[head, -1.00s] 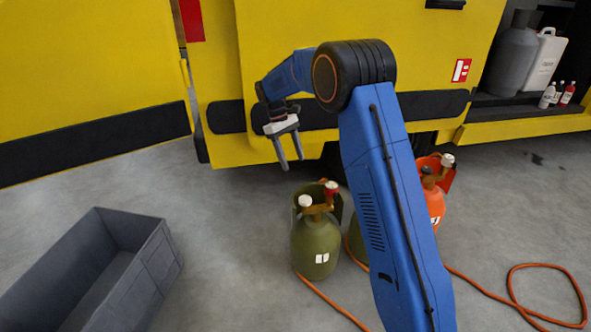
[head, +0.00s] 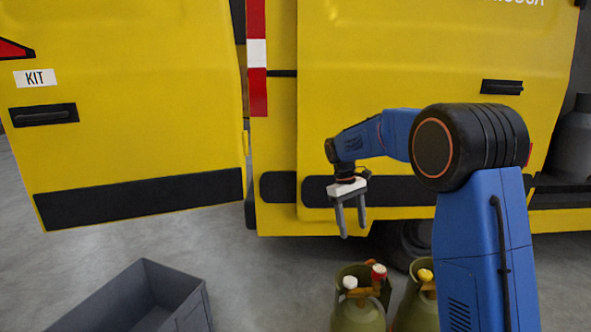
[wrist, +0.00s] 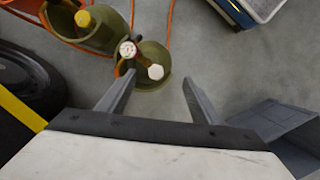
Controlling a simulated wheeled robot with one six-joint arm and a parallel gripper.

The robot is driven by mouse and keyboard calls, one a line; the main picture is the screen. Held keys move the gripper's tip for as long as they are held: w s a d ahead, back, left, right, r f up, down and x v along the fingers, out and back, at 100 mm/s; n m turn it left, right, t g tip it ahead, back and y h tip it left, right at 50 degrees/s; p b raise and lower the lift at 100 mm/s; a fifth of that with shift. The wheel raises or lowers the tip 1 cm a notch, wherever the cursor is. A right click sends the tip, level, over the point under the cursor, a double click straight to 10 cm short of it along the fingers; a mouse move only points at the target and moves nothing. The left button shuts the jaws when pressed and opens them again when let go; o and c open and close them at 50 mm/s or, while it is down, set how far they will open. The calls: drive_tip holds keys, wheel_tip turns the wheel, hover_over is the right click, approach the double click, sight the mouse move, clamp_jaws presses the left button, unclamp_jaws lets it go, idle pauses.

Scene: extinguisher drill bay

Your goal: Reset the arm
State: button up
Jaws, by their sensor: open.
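My gripper (head: 351,217) hangs below my blue arm in front of the yellow van, its two grey fingers apart and pointing down with nothing between them. In the wrist view my gripper (wrist: 158,95) also shows open and empty, with a bare patch of grey floor between the fingers. The gripper is above and apart from the olive-green cylinder (head: 358,315), which has a white and a red knob on top. That cylinder also shows in the wrist view (wrist: 152,55), beyond the fingertips.
A second olive cylinder with a yellow knob (head: 425,275) stands beside the first, partly behind my arm. A grey open crate (head: 180,300) is on the floor at lower left. The van's open door (head: 125,130) is at left. An orange hose (wrist: 168,18) lies near the cylinders.

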drive_tip(key=s+d+r+m+t, duration=0.1)
drive_tip(key=s+d+r, duration=0.15)
drive_tip(key=s, duration=0.45)
drive_tip(key=s+d+r+m+t+y, duration=0.1)
drive_tip(key=s+d+r, duration=0.1)
drive_tip(key=s+r, duration=0.35)
drive_tip(key=s+d+r+m+t, duration=0.1)
drive_tip(key=s+d+r, duration=0.1)
drive_tip(key=s, duration=0.6)
drive_tip(key=s+d+f+m+t, duration=0.1)
drive_tip(key=s+f+t, duration=0.1)
drive_tip(key=s, duration=0.9)
drive_tip(key=s+d+f+m+t+y, duration=0.1)
drive_tip(key=s+f, duration=0.3)
drive_tip(key=s, duration=0.8)
drive_tip(key=shift+d+f+m+t, duration=0.15)
drive_tip(key=shift+d+m+t, duration=0.05)
drive_tip(key=shift+m+t, duration=0.45)
